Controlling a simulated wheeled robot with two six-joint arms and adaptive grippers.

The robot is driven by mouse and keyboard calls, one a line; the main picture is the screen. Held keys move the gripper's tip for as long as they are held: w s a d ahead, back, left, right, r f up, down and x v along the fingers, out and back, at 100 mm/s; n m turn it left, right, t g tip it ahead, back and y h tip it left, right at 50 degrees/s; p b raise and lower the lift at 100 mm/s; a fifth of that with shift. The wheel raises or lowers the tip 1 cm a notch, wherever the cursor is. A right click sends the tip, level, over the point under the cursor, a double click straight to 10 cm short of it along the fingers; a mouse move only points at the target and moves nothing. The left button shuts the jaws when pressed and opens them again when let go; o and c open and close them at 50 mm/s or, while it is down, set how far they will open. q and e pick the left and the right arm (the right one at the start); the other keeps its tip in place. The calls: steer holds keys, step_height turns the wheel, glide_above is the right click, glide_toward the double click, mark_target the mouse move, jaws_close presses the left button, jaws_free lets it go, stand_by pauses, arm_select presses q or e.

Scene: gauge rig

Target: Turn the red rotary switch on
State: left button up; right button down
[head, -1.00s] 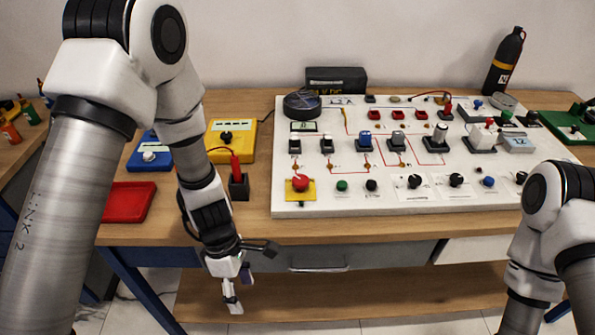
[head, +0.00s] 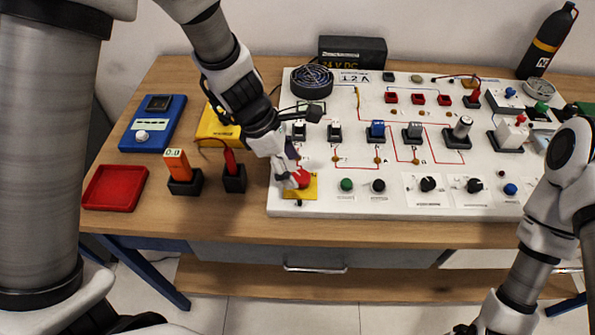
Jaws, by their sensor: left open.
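A red round knob (head: 303,178) sits on a yellow plate (head: 307,192) at the front left corner of the white panel (head: 330,205). My left gripper (head: 289,181) points down at the knob's left side, with its fingers open. The fingers partly cover the knob; I cannot tell whether they touch it. The knob's on or off position cannot be made out. My right arm comes in at the right and runs down to the bottom edge; its gripper's fingers are not in view.
Several switches and knobs crowd the panel, including a green button (head: 346,184) and a black knob (head: 378,185) right of the red one. A red probe in a black holder (head: 234,178), an orange block (head: 178,165) and a red tray (head: 115,187) stand to the left.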

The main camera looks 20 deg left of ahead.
mark_target(300, 174)
arm_select(q)
steer(key=f, duration=0.1)
steer(key=w+f, duration=0.1)
steer(key=d+f, duration=0.1)
steer(key=shift+w+f, duration=0.25)
steer(key=shift+w+d+f, duration=0.1)
steer(key=shift+w+f, duration=0.15)
steer(key=shift+s+r, duration=0.2)
steer(key=shift+s, duration=0.05)
steer(key=shift+s+r, duration=0.1)
steer(key=shift+s, duration=0.1)
steer(key=c, duration=0.3)
steer(key=shift+w, duration=0.1)
steer(key=c, duration=0.8)
arm_select(e)
steer(key=shift+w+f, duration=0.4)
steer(key=shift+f, duration=0.25)
